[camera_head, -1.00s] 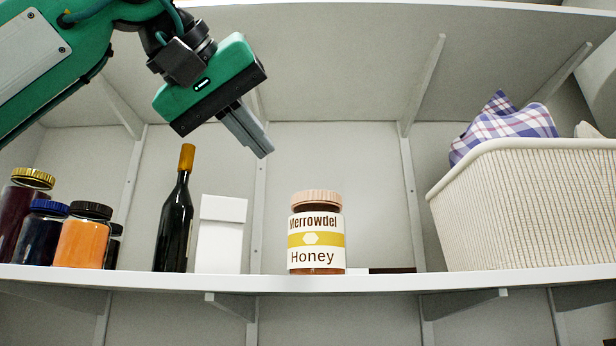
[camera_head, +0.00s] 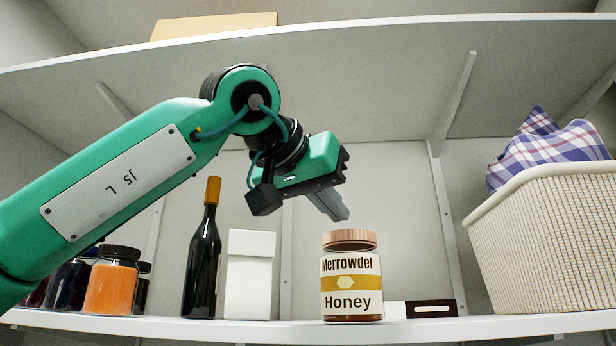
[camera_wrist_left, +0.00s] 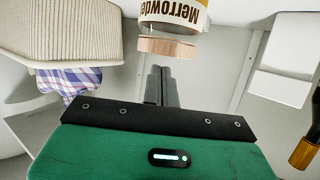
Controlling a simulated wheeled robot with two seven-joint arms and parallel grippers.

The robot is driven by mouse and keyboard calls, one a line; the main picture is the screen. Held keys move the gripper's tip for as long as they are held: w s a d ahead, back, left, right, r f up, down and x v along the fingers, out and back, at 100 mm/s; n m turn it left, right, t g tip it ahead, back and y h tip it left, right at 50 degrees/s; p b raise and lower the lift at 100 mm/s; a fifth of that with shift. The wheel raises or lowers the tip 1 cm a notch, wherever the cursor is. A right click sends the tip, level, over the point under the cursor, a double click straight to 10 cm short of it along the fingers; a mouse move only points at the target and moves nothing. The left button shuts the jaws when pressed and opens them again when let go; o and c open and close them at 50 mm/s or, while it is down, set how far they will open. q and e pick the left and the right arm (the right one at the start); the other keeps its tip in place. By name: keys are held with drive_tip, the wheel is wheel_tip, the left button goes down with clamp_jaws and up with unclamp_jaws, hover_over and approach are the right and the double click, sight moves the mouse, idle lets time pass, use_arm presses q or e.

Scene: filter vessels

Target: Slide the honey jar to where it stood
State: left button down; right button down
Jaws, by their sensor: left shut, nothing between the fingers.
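The honey jar (camera_head: 351,284), with a copper lid and a "Merrowdel Honey" label, stands upright on the white shelf (camera_head: 250,331). My left gripper (camera_head: 341,217) is shut and empty. Its fingertips point down and to the right, just above the jar's lid in the head view. In the left wrist view the shut fingers (camera_wrist_left: 160,72) reach toward the jar's lid (camera_wrist_left: 168,46), and the jar shows upside down at the top. I cannot tell whether the fingertips touch the lid. My right gripper is in no view.
Left of the jar stand a white box (camera_head: 251,275), a dark bottle (camera_head: 203,258) and several jars, including an orange one (camera_head: 110,282). Right of it lie a small white item (camera_head: 395,310) and a dark box (camera_head: 431,309), then a wicker basket (camera_head: 545,240) with checked cloth.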

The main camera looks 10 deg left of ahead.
use_arm(q)
drive_tip(key=shift+w+d+r, duration=0.2)
drive_tip(key=shift+w+d, duration=0.3)
drive_tip(key=shift+w, duration=0.35)
drive_tip(key=shift+w+d+f+p, duration=0.1)
drive_tip(key=shift+w+f+p, duration=0.1)
drive_tip(key=shift+p, duration=0.2)
drive_tip(key=shift+f, duration=0.25)
drive_tip(key=shift+s+f, duration=0.1)
drive_tip(key=shift+f, duration=0.55)
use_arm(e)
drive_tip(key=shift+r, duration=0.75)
